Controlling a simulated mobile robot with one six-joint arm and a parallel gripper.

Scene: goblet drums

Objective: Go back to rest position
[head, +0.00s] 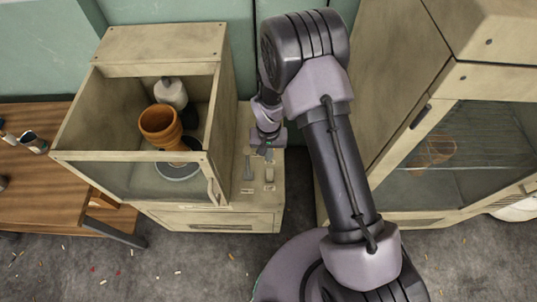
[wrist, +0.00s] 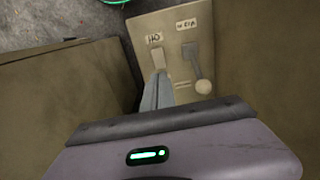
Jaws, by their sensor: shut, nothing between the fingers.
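My gripper (head: 269,155) points down over the control panel (head: 260,198) beside the glass-fronted case, with its arm reaching in from the lower right. In the wrist view its grey fingers (wrist: 157,93) are together and empty. They are close to the left lever (wrist: 159,57) on the panel; whether they touch it I cannot tell. A second lever with a round knob (wrist: 203,87) is to their right. An orange goblet drum (head: 160,124) is inside the case (head: 90,110), above a round grey plate (head: 180,172).
A pale jar (head: 172,92) is behind the drum. A tall cabinet (head: 392,95) stands close to the right of my arm, with a brownish object (head: 433,152) behind its glass. A wooden table (head: 40,185) is at left. The floor (head: 190,265) in front has small scattered bits.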

